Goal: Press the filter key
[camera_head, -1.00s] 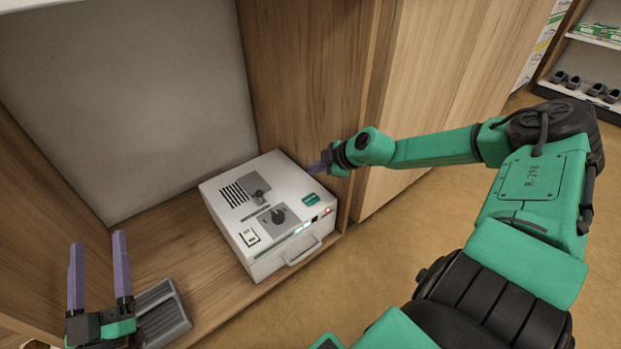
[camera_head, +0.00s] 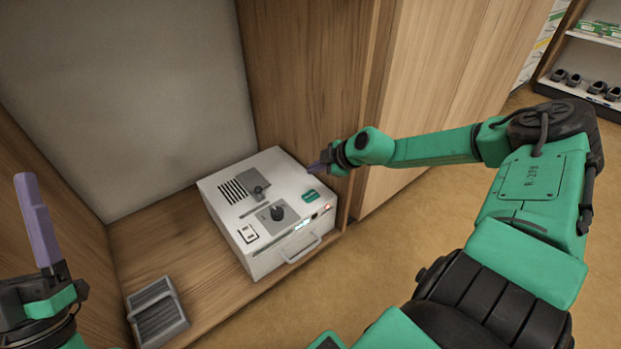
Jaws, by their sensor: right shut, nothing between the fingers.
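A white box-shaped device (camera_head: 262,228) stands on the wooden shelf. Its top carries a green key (camera_head: 310,196) near the right corner, a dark knob (camera_head: 277,213), a grey latch plate (camera_head: 255,183), slots and a white switch panel (camera_head: 248,233). I cannot read which key is the filter key. My right gripper (camera_head: 317,167) is shut and empty, just behind the green key and apart from it.
A grey ribbed tray-like part (camera_head: 158,312) lies on the shelf (camera_head: 215,290) left of the device. A wooden side panel (camera_head: 300,90) rises close behind my right gripper. The device has a front handle (camera_head: 303,249). Floor is clear in front.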

